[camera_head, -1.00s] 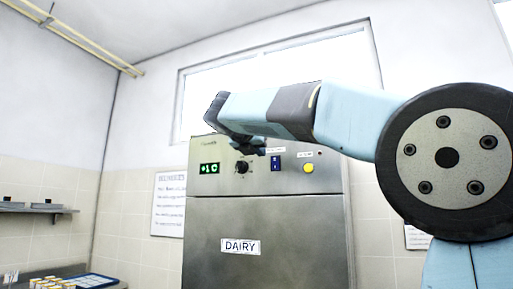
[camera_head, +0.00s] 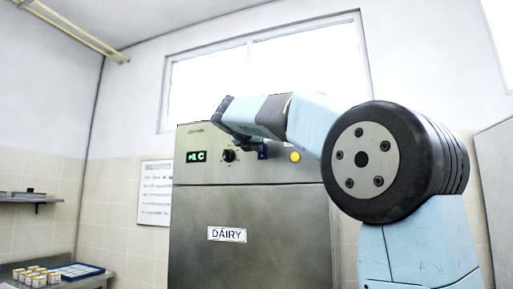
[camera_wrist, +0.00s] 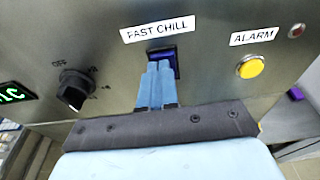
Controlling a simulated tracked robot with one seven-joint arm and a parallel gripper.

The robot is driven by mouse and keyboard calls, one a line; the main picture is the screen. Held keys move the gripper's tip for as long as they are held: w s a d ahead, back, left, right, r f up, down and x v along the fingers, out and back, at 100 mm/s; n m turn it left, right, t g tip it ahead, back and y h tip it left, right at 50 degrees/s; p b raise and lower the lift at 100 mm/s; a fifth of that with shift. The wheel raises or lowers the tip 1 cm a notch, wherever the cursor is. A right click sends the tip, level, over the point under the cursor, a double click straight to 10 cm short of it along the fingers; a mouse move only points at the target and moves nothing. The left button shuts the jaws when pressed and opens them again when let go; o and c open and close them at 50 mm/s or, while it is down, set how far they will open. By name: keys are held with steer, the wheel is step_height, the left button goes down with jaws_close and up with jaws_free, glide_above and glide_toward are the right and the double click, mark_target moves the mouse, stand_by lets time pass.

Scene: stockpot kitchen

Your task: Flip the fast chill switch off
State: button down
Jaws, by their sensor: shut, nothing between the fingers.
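The fast chill switch (camera_wrist: 176,54) is a small dark blue rocker on the metal fridge panel, below the FAST CHILL label (camera_wrist: 157,32) in the wrist view. My gripper (camera_wrist: 157,66) is shut and empty, its two blue fingers together. The fingertips overlap the switch's left and middle part and hide much of it. I cannot tell if they touch it, nor which way the rocker is set. In the head view the switch (camera_head: 262,151) is mostly hidden behind my gripper (camera_head: 243,147).
The black rotary knob (camera_wrist: 73,90) is left of the switch and the yellow alarm button (camera_wrist: 250,67) is right of it. A green display (camera_head: 197,156) is at the panel's left. The DAIRY fridge door (camera_head: 250,260) is below. A shelf (camera_head: 30,198) and several small cartons (camera_head: 35,273) stand far left.

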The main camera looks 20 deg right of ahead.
steer(key=shift+w+d+r, duration=0.15)
steer(key=shift+w, duration=0.1)
steer(key=shift+s, duration=0.1)
steer(key=r+v, duration=0.2)
steer(key=v, duration=1.1)
stand_by(0.4)
